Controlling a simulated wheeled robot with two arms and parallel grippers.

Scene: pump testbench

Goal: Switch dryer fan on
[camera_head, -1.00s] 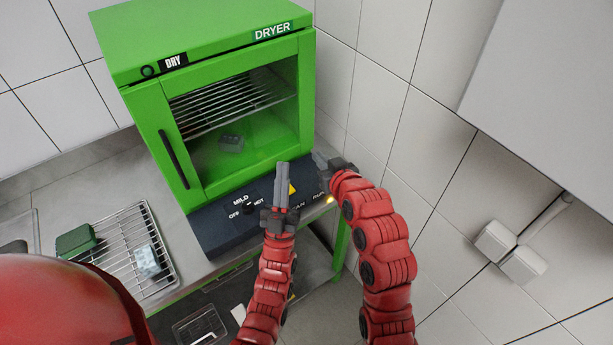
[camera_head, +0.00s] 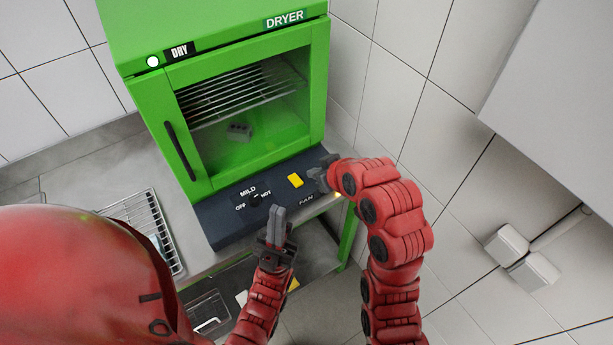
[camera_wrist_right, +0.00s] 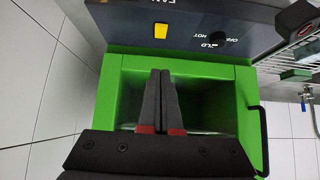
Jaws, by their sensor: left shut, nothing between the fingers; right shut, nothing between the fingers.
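The green dryer (camera_head: 145,105) stands on the bench with its door closed. Its dark control panel (camera_head: 222,228) runs along the front below the door. A yellow switch (camera_head: 295,180) sits on the panel above the FAN label; it also shows in the right wrist view (camera_wrist_right: 160,31). A black knob (camera_head: 255,199) with OFF, MILD and HOT marks is left of it. My left gripper (camera_head: 279,213) is shut and empty, just in front of the knob. My right gripper (camera_head: 318,174) is shut and empty, just right of the yellow switch; its fingers (camera_wrist_right: 160,76) point toward the panel in the wrist view.
A round DRY lamp (camera_head: 153,61) on the dryer's top left is bright. A grey block (camera_head: 239,131) lies inside the dryer. A wire rack (camera_head: 148,212) lies on the bench at left. A tiled wall (camera_head: 400,85) bounds the right side.

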